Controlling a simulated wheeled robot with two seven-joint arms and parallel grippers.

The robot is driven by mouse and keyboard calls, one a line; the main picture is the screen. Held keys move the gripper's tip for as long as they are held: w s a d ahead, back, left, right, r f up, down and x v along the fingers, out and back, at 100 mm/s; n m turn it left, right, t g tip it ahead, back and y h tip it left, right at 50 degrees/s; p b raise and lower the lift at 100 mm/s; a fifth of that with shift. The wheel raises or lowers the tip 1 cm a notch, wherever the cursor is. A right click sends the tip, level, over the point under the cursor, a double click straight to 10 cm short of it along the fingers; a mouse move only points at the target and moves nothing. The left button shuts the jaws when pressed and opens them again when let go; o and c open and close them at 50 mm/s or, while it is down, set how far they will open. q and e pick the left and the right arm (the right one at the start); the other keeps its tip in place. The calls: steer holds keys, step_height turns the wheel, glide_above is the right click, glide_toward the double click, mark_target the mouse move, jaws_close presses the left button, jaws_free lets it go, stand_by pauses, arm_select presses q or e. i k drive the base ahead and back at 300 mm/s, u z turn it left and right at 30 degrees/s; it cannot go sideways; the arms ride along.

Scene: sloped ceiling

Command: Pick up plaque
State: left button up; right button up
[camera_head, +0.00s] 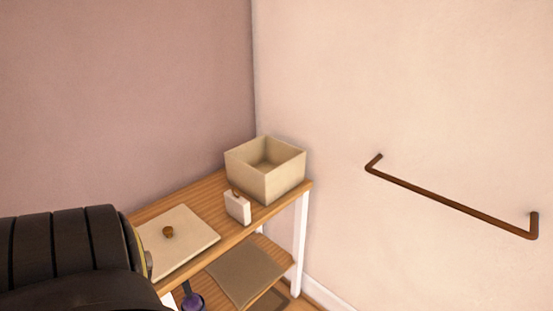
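No object is clearly marked as the plaque. A small white upright block (238,208) with a brown piece on top stands near the front edge of the wooden shelf's top board, just in front of an open box; it may be the plaque. A flat cream square board (185,246) with a small brown knob (168,232) lies to its left on the same top. I cannot tell which of these is the plaque. Neither gripper is in view.
The open beige box (266,184) sits at the shelf's (160,206) back right corner. A lower board holds a brown flat item (245,270) and a purple round item (193,301). A brown rail (450,203) is on the right wall. A dark ribbed shape covers the lower left.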

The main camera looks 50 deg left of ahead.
mark_target(237, 206)
steer(key=u, duration=0.65)
steer(key=i, duration=1.05)
steer(key=u, duration=1)
